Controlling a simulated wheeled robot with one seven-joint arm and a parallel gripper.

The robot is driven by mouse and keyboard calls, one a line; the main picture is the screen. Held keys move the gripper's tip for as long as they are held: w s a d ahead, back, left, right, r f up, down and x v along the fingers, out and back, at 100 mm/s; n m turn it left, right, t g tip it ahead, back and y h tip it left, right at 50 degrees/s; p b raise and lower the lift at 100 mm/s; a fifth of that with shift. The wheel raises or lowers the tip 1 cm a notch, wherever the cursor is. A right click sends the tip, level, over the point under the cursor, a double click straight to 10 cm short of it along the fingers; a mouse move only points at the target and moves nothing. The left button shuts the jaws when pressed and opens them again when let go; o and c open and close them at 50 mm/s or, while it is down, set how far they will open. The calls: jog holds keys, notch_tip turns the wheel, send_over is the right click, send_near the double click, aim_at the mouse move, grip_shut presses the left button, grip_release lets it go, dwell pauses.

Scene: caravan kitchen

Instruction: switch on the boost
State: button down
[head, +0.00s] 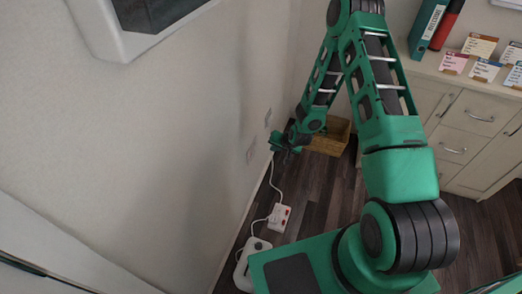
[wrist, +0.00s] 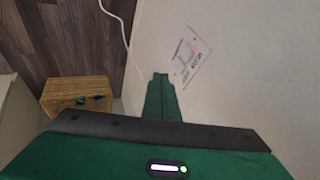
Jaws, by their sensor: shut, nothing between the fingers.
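My gripper (head: 287,150) is at the end of the outstretched arm, low beside the wall in the head view. Its fingers are shut and empty, and they show as a green wedge in the wrist view (wrist: 160,80). A pale wall plate (wrist: 190,62) with grey markings and a small reddish mark lies just beyond and to the right of the fingertips, apart from them in the picture. Its lettering is too small to read. In the head view two faint plates are on the wall, an upper one (head: 268,117) and a lower one (head: 251,152). I cannot tell which is the boost switch.
Drawers (head: 466,120) stand at right; dark floor between is open.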

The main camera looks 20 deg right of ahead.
aim_at(256, 148)
jog(key=w+a+r+x, duration=0.1)
jog(key=a+x, duration=0.1)
jog(key=x, duration=1)
jog(key=shift+a, duration=0.15)
jog(key=shift+w+a, duration=0.1)
jog(key=shift+w, duration=0.05)
jog(key=shift+w+a, duration=0.1)
dwell(0.3)
jog(key=shift+r, duration=0.75)
